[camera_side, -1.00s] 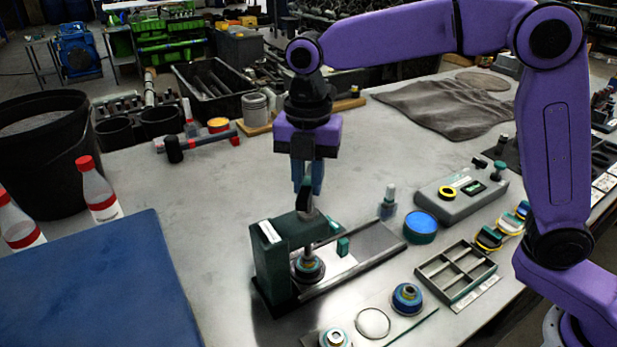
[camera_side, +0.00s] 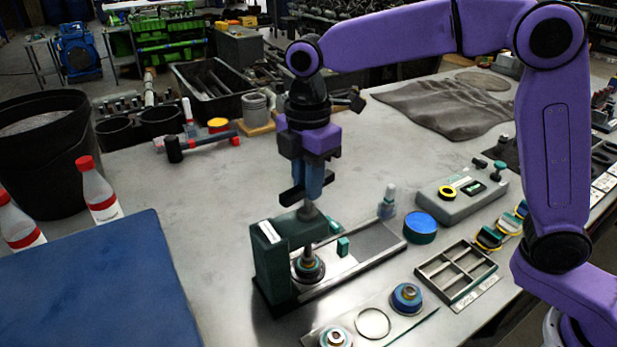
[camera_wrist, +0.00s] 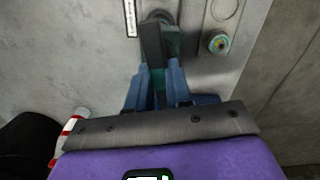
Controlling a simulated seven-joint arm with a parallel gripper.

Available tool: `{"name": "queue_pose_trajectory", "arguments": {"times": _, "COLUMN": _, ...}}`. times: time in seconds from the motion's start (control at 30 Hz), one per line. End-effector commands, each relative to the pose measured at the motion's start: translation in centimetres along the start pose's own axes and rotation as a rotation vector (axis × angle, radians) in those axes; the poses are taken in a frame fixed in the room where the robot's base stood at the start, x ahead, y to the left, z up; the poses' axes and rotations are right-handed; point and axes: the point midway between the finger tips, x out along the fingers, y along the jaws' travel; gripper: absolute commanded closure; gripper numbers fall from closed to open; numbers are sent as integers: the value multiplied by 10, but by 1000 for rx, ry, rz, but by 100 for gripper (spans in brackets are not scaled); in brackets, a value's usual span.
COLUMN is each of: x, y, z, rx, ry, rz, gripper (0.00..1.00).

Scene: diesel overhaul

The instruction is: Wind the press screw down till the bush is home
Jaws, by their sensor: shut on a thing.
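The green screw press (camera_side: 270,262) stands on the bench with its base plate running back to the right. Its screw (camera_side: 307,212) rises from the top arm and carries a dark crossbar (camera_side: 292,196). My gripper (camera_side: 311,194) points down above the screw with its blue fingers shut on the crossbar. In the wrist view the fingers (camera_wrist: 157,85) clasp the dark crossbar (camera_wrist: 152,45). Under the screw, a round bush and its seat (camera_side: 308,266) sit on the base plate. Whether the bush is fully seated cannot be told.
A divided tray (camera_side: 455,272), a blue-topped round tin (camera_side: 420,227) and a grey instrument box (camera_side: 460,195) lie to the right. A plate with a ring (camera_side: 373,322) and a blue bush-like part (camera_side: 407,298) is in front. The bench left of the press is clear up to a blue mat (camera_side: 100,280).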

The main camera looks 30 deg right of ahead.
Motion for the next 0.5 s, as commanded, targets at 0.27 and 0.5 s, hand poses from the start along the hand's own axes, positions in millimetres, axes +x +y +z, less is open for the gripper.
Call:
{"name": "queue_pose_trajectory", "arguments": {"times": 0.27, "x": 0, "y": 0, "z": 0, "rx": 78, "ry": 0, "rz": 0, "gripper": 100}}
{"name": "queue_pose_trajectory", "arguments": {"times": 0.5, "x": 0, "y": 0, "z": 0, "rx": 121, "ry": 0, "rz": 1, "gripper": 100}}
